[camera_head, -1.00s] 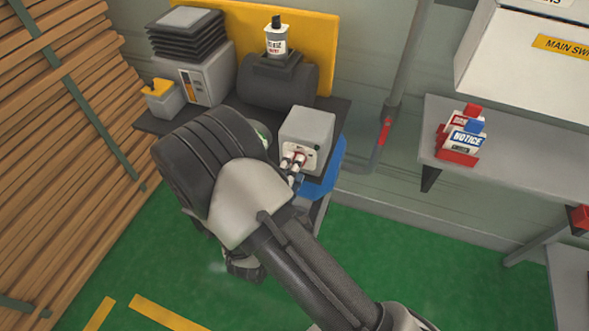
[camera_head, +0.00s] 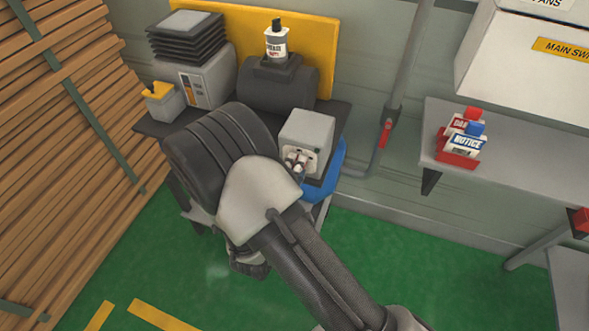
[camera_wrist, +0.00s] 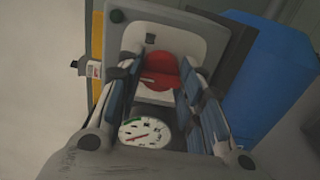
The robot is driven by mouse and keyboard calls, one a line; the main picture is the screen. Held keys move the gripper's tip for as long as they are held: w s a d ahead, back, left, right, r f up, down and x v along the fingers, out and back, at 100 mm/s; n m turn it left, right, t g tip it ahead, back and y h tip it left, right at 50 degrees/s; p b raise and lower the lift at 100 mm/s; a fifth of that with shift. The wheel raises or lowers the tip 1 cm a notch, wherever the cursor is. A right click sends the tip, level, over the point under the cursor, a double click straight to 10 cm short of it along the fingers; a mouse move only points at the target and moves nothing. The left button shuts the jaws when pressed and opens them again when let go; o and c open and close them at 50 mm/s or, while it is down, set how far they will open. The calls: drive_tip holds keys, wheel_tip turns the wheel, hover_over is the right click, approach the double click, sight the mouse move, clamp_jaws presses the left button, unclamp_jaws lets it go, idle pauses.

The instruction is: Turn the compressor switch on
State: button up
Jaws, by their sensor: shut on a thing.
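The compressor's grey switch box (camera_head: 308,135) stands at the right of the dark bench in the head view. In the wrist view its grey panel (camera_wrist: 200,40) faces me and carries a red switch knob (camera_wrist: 160,72). My gripper (camera_wrist: 162,78) is shut on the red knob, with a finger on either side of it. A round white gauge (camera_wrist: 145,132) shows below the knob, between the fingers. In the head view my arm hides most of the gripper and the lower left of the bench.
A dark tank (camera_head: 280,85) with a small bottle (camera_head: 276,42) on top stands behind the box. A blue container (camera_head: 328,170) is below right. Stacked timber (camera_head: 60,150) lines the left. A grey shelf (camera_head: 520,160) holds notice tags (camera_head: 465,135) at the right.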

drive_tip(key=shift+c, duration=1.1)
drive_tip(key=shift+m, duration=0.4)
drive_tip(key=m, duration=1.1)
drive_tip(key=o, duration=1.1)
drive_tip(key=shift+c, duration=0.2)
